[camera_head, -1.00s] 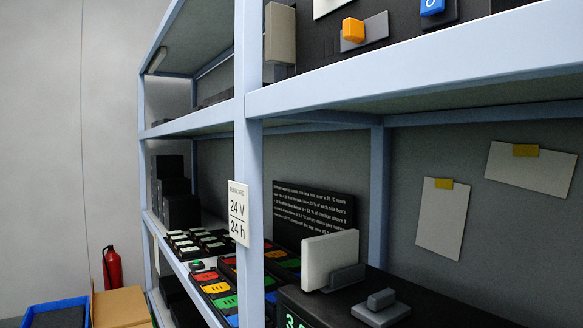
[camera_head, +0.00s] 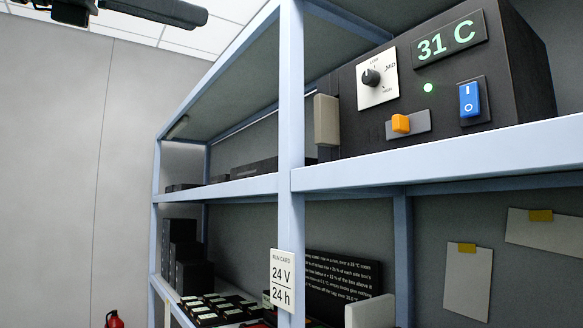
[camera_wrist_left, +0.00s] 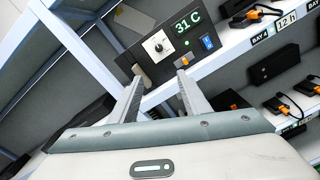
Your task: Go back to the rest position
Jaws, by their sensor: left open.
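In the wrist view, my left gripper (camera_wrist_left: 160,78) is open, with its two grey fingers apart and nothing between them. Beyond the fingertips is the black control unit (camera_head: 440,80) on the upper shelf; it also shows in the wrist view (camera_wrist_left: 165,50). The unit reads 31 C, with a dial, a lit green lamp, an orange lever and a blue rocker switch. In the head view, a dark part of my left arm shows at the top left, in the air before the wall. My right gripper is out of view.
The pale blue shelf rack (camera_head: 291,110) fills the middle and right. A run card (camera_head: 283,281) reading 24 V, 24 h hangs on its post. Black boxes (camera_head: 180,250) stand on the lower shelf. A red extinguisher (camera_head: 114,320) is at the lower left. The space before the left wall looks free.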

